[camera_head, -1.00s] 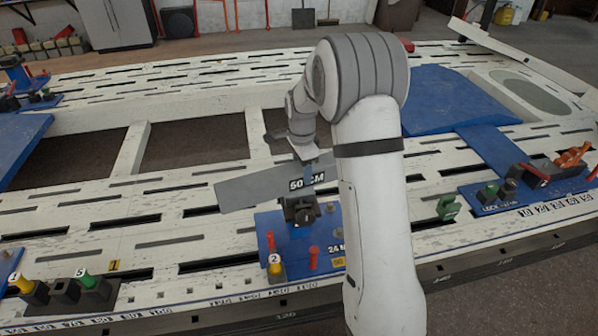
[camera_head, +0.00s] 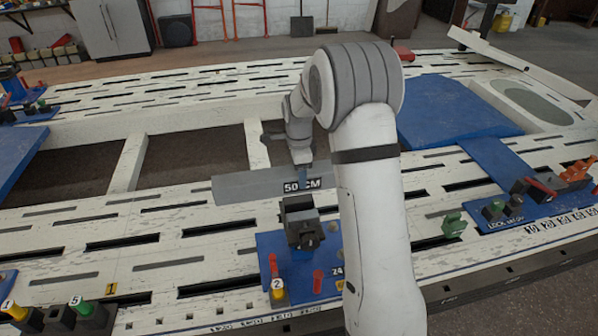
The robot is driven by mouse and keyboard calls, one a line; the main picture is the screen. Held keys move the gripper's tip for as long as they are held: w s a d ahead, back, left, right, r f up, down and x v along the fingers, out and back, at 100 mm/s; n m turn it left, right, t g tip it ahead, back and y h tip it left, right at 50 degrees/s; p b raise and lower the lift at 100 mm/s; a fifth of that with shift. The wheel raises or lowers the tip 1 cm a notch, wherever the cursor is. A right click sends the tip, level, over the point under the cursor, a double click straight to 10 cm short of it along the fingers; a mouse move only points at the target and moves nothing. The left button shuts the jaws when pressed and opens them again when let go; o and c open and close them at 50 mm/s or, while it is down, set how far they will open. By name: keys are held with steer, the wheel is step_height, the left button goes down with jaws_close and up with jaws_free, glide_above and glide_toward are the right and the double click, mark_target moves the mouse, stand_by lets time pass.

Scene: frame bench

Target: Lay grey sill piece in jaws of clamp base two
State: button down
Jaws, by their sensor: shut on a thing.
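The grey sill piece (camera_head: 245,187) is a long flat bar marked "50 CM". My gripper (camera_head: 304,174) is shut on it near the label and holds it almost level. The piece's right end passes behind my arm. Clamp base two is a blue plate (camera_head: 268,247) with a yellow knob marked 2 (camera_head: 277,290). Its black clamp jaws (camera_head: 302,222) stand just below the piece in the picture. I cannot tell whether the piece touches the jaws. My arm hides the right side of the base.
The slotted white frame bench (camera_head: 200,235) fills the view. Another blue clamp base (camera_head: 530,205) with green and red parts is at the right. Numbered yellow and green knobs (camera_head: 78,305) stand at the lower left. A blue panel (camera_head: 450,108) lies behind my arm.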

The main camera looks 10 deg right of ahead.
steer(key=shift+f+b, duration=2.45)
steer(key=shift+f, duration=1.65)
